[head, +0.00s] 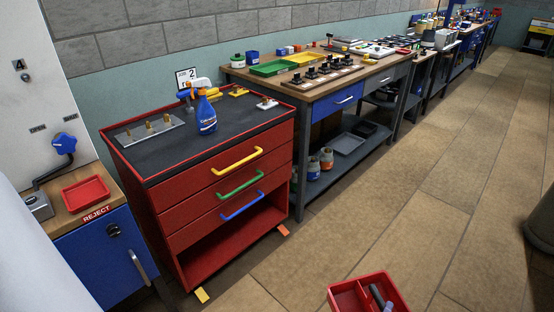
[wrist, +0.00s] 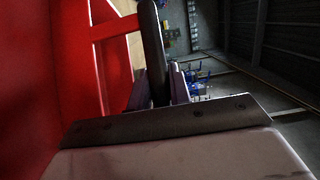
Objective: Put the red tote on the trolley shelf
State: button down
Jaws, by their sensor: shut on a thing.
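The red tote (head: 345,298) is at the bottom edge of the head view, partly cut off, with an inner divider and open top. It fills the left of the wrist view as a large red wall (wrist: 35,70). My gripper (wrist: 158,85) is shut on the red tote; in the head view only a dark part of it (head: 378,297) shows inside the tote's outline. The exact grip point is hard to see. The red trolley (head: 168,188) stands left of the tote, apart from it. Its open bottom shelf (head: 230,250) lies under three drawers and looks empty.
The trolley's dark top holds a blue spray bottle (head: 206,116) and a metal plate with brass pegs (head: 150,131). A red reject tray (head: 86,193) sits on a blue cabinet at left. A workbench (head: 330,92) stands beyond the trolley. Open tiled floor (head: 400,210) lies right.

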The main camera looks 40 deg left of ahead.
aim_at(210, 244)
jog(key=i, duration=0.85)
jog(key=i+u, duration=0.3)
jog(key=i, duration=0.15)
jog(key=i+l+u, duration=0.65)
jog(key=i, duration=0.2)
jog(key=j, duration=0.1)
